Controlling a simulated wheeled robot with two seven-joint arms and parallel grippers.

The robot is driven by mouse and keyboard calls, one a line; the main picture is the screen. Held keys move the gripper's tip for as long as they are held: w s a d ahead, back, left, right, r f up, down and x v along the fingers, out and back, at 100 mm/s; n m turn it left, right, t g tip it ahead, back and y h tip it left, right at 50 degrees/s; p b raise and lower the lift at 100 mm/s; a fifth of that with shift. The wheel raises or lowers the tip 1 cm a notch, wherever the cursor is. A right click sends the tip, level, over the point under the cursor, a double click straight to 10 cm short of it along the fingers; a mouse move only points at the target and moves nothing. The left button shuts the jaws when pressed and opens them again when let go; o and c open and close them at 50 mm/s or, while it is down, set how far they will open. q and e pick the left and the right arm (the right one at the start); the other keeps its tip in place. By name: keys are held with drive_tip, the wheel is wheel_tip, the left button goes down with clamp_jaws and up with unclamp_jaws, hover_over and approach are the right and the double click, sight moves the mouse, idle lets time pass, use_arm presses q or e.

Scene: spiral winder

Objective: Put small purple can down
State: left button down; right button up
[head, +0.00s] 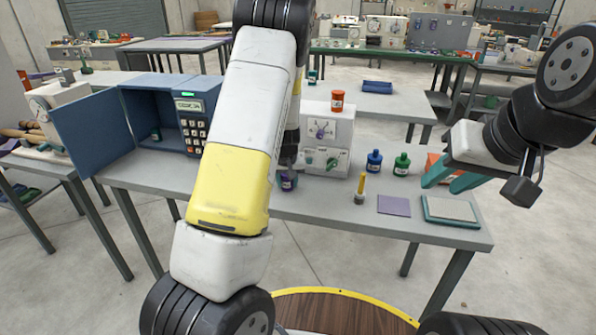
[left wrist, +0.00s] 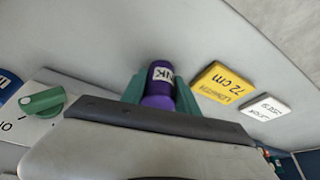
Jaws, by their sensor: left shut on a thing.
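The small purple can (head: 288,182) shows beside my left arm in the head view, low over the grey table near its front edge. In the left wrist view, the purple can (left wrist: 160,86) has a white label and stands between the green fingers of my left gripper (left wrist: 160,92), which is shut on it. In the head view my left forearm hides most of that gripper. I cannot tell whether the can touches the table. My right gripper (head: 453,177) is open and empty above the table's right end.
A white machine with a gauge (head: 322,130) stands right of the can, with a red jar (head: 337,100) on top. A blue keypad box (head: 190,118) stands left. A blue bottle (head: 374,162), green bottle (head: 402,164), yellow-topped item (head: 360,190) and purple square (head: 394,205) occupy the right.

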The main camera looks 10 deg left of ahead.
use_arm(q)
drive_tip(key=c, duration=0.9)
unclamp_jaws()
drive_tip(key=shift+f, duration=0.1)
